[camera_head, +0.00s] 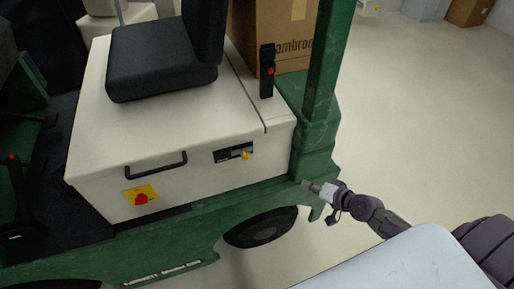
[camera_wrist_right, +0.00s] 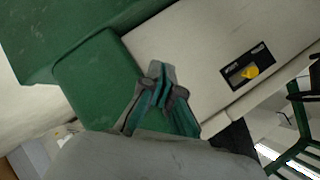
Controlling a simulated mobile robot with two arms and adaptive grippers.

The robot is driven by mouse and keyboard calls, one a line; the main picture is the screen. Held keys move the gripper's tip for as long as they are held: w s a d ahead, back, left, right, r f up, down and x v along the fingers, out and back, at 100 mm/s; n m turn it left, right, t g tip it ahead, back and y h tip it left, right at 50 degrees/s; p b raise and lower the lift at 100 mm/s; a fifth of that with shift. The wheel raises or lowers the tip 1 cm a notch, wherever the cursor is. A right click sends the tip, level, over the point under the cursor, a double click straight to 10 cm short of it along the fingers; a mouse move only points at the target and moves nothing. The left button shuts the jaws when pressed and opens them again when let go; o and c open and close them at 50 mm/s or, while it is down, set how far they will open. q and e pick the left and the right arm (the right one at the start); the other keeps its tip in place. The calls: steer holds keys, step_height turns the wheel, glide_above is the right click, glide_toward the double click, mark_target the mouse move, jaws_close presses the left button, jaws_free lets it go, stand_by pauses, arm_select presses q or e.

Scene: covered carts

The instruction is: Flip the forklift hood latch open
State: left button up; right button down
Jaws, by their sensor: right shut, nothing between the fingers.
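The forklift's white hood (camera_head: 170,120) carries a black seat (camera_head: 165,60) and looks closed. On its side is a small black latch plate (camera_head: 225,156) with a yellow piece (camera_head: 246,155). In the right wrist view the latch plate (camera_wrist_right: 236,77) and its yellow piece (camera_wrist_right: 249,72) are clear, at upper right. My right gripper (camera_head: 310,186) is shut and empty, beside the green frame corner, to the right of and below the latch. In the wrist view its fingertips (camera_wrist_right: 158,72) are apart from the latch. My left gripper is not in view.
A black handle (camera_head: 156,165) and a red knob on a yellow plate (camera_head: 141,197) are on the hood's side. A green post (camera_head: 325,70) rises at the hood's right corner. A cardboard box (camera_head: 295,40) stands behind. The floor (camera_head: 430,110) at right is clear.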

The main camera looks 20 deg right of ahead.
steer(key=w+a+r+y, duration=0.1)
steer(key=a+r, duration=0.1)
steer(key=r, duration=0.5)
steer(key=a+r+t+y+p, duration=0.1)
steer(key=a+r+y, duration=0.1)
steer(key=r, duration=0.5)
steer(key=shift+w+a+m, duration=0.35)
steer(key=shift+a+m, duration=0.05)
steer(key=shift+a, duration=0.2)
steer(key=shift+w, duration=0.1)
steer(key=p, duration=0.3)
glide_toward(245, 152)
steer(key=w+d+r, duration=0.1)
steer(key=w, duration=0.2)
steer(key=shift+w+a+f+p, duration=0.1)
steer(key=shift+a+f+p, duration=0.15)
steer(key=shift+a, duration=0.25)
steer(key=shift+w+a+f+p, duration=0.1)
steer(key=shift+a+f+p, duration=0.1)
steer(key=shift+a, duration=0.35)
steer(key=shift+a+f, duration=0.45)
steer(key=shift+a, duration=0.25)
steer(key=shift+a, duration=0.1)
